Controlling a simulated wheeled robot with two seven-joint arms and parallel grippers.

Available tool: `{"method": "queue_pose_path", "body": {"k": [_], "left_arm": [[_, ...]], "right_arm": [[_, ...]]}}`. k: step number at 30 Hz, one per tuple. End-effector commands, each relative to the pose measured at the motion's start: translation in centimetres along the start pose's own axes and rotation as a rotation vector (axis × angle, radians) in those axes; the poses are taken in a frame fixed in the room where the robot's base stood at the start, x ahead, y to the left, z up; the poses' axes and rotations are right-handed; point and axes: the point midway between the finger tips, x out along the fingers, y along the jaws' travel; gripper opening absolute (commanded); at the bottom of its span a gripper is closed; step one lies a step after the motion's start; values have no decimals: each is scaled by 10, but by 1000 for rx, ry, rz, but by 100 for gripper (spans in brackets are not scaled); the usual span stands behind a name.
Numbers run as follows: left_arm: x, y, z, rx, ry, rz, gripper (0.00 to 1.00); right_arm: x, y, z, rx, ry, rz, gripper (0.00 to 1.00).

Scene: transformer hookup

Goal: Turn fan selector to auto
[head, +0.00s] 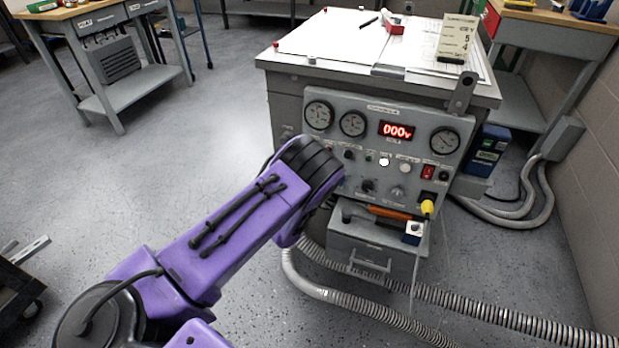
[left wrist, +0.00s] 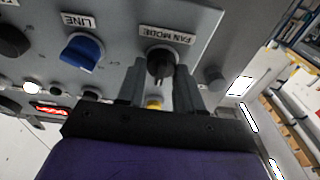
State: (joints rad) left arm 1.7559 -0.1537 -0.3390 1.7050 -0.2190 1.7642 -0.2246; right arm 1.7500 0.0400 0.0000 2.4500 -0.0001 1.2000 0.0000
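The fan selector is a dark round knob (left wrist: 160,65) under a "FAN MODE" label (left wrist: 166,35) on the grey panel in the left wrist view. Its narrow grip part points down in that picture. The fingers of my left gripper (left wrist: 160,78) stand apart on either side of the knob, with no clear sign of a squeeze; contact cannot be told. In the head view my purple left arm reaches to the left part of the control panel (head: 425,113) and hides its gripper and the fan knob. My right gripper is not in view.
A blue knob labelled "LINE" (left wrist: 82,52) sits beside the fan knob. The panel also carries gauges (head: 352,123), a red display (head: 396,131) and a red switch (head: 428,172). A drawer (head: 370,250) and ribbed hoses (head: 450,295) lie below. Open floor (head: 190,140) is at left.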

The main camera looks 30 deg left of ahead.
Motion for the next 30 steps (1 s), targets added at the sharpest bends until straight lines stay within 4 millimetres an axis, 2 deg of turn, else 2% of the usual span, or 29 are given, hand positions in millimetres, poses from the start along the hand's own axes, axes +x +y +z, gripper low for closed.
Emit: {"method": "queue_pose_path", "body": {"k": [1, 2, 12, 14, 21, 24, 30], "left_arm": [[0, 0, 1, 0, -2, 1, 51], [0, 0, 1, -1, -2, 1, 59], [-6, 0, 0, -1, -2, 1, 59], [-14, 1, 1, 0, -4, 2, 59], [-72, 2, 1, 1, -6, 4, 59], [-90, 1, 1, 1, -5, 3, 59], [-106, 1, 0, 0, -1, 1, 59]], "right_arm": [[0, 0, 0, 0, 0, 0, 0], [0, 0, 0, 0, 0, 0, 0], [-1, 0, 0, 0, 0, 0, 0], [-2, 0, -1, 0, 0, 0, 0], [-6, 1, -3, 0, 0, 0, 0], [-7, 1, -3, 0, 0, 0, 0], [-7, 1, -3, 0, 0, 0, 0]]}}
